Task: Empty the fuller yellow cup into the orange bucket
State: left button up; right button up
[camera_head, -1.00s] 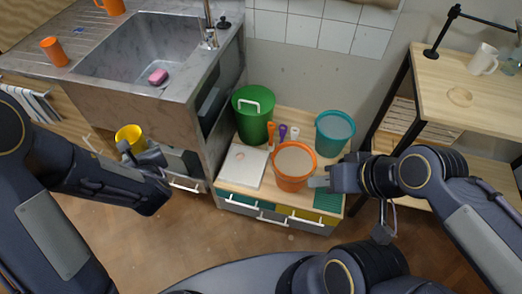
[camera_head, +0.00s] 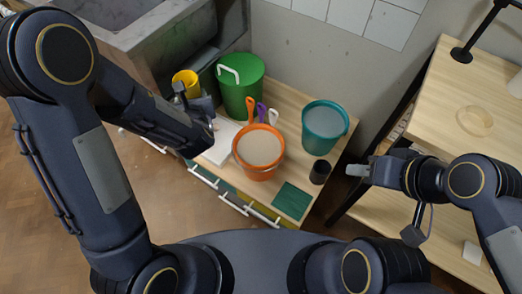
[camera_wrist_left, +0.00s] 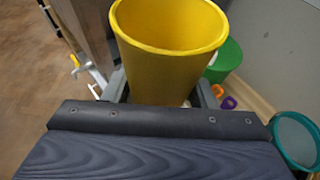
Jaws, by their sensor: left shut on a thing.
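The yellow cup (camera_head: 186,78) is upright in my left gripper (camera_head: 192,97), left of the green bucket. In the left wrist view, the cup (camera_wrist_left: 168,65) stands between the two fingers of the left gripper (camera_wrist_left: 160,92); its contents cannot be made out. The orange bucket (camera_head: 258,171) stands on the low wooden cabinet, right of and nearer than the cup, with pale beige stuff inside. My right gripper (camera_head: 357,170) is right of the bucket, apart from it; its finger gap does not show. No second yellow cup is in view.
A green bucket (camera_head: 241,98) and a teal bucket (camera_head: 322,136) stand behind the orange one. Small handled tools (camera_head: 261,112) are between them. A dark cup (camera_head: 320,172) stands near the cabinet's right edge. A wooden shelf (camera_head: 457,110) is at right.

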pick_arm(q)
jog(key=w+d+f+h+b, duration=0.1)
jog(key=d+f+b, duration=0.1)
jog(key=f+b, duration=0.9)
jog(key=w+d+f+m+h+b, duration=0.1)
jog(key=w+d+f+b, duration=0.1)
jog(key=f+b, duration=1)
jog(key=d+b, duration=0.1)
jog(key=b, duration=0.2)
jog(key=shift+w+d+m+t, duration=0.15)
jog(key=shift+w+m+t, duration=0.05)
jog(key=shift+m+t, duration=0.1)
jog(key=shift+r, duration=0.1)
jog(key=shift+s+d+r+m+t+y+p, duration=0.1)
jog(key=shift+d+r+m+t+y+p, duration=0.5)
jog(key=shift+m, duration=0.85)
jog(key=shift+s+d+r+m+t+y+p, duration=0.1)
jog(key=shift+d+r+m+t+y+p, duration=0.15)
jog(key=shift+r+m+t+y+p, duration=0.8)
jog(key=shift+s+d+r+m+t+y+p, duration=0.15)
jog(key=shift+d+r+m+y+p, duration=0.4)
jog(key=shift+m+p, duration=0.9)
jog(key=shift+w+a+r+m+b, duration=0.1)
jog(key=shift+r+m+b, duration=0.15)
jog(key=shift+m, duration=0.15)
jog(key=shift+a+r+m+b, duration=0.1)
jog(key=shift+m+b, duration=0.1)
jog(key=shift+m, duration=0.15)
